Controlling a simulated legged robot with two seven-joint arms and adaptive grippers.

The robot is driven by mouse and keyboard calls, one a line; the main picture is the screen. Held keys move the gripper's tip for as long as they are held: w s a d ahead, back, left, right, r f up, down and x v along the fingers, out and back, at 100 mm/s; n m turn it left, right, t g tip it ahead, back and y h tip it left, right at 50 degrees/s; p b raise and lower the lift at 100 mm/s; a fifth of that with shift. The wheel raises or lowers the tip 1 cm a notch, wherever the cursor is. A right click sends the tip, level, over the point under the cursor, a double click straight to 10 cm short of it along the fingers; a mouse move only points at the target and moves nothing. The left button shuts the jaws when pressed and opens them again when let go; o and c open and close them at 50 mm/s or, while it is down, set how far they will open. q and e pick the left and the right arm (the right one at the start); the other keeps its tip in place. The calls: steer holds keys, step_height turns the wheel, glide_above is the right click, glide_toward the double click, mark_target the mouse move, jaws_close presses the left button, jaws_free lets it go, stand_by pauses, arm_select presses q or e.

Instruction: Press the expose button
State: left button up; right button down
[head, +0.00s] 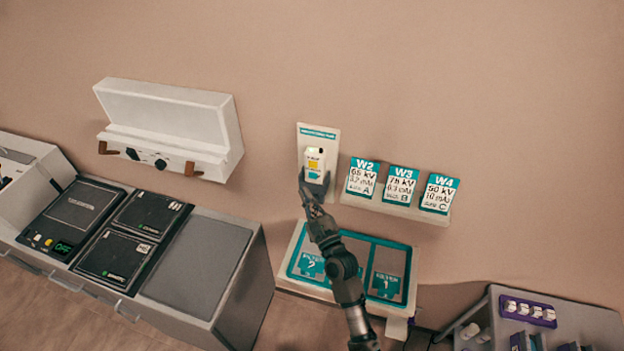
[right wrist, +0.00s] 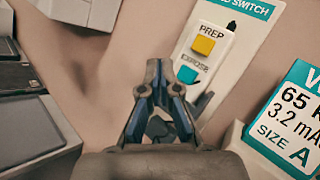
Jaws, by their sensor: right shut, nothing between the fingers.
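The hand switch (head: 320,154) is a white unit on a wall plate. In the right wrist view it carries a yellow PREP button (right wrist: 204,45) and, below it, a teal EXPOSE button (right wrist: 187,75). The EXPOSE button also shows small in the head view (head: 312,175). My right gripper (head: 303,175) is shut and empty, its tips at the left of the switch's lower part. In the right wrist view its fingertips (right wrist: 163,68) appear just left of the EXPOSE button; I cannot tell whether they touch the switch. My left gripper is out of view.
A shelf of cards W2 (head: 362,178), W3 (head: 400,186) and W4 (head: 439,194) is right of the switch. A teal-edged tray (head: 291,268) lies below. A white wall unit (head: 170,108) hangs left, above a grey counter (head: 200,255). A purple rack (head: 528,311) is lower right.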

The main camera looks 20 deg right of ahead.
mark_target(308, 174)
steer(key=w+d, duration=0.2)
steer(key=shift+w, duration=0.35)
stand_by(1.3)
steer(key=shift+w+d+r, duration=0.15)
steer(key=shift+w+d, duration=0.05)
steer(key=shift+w, duration=0.05)
steer(key=shift+w+d, duration=0.35)
steer(key=shift+w, duration=0.15)
stand_by(0.8)
steer(key=shift+s+a, duration=0.1)
steer(key=shift+s+a+p, duration=0.5)
steer(key=shift+s, duration=0.25)
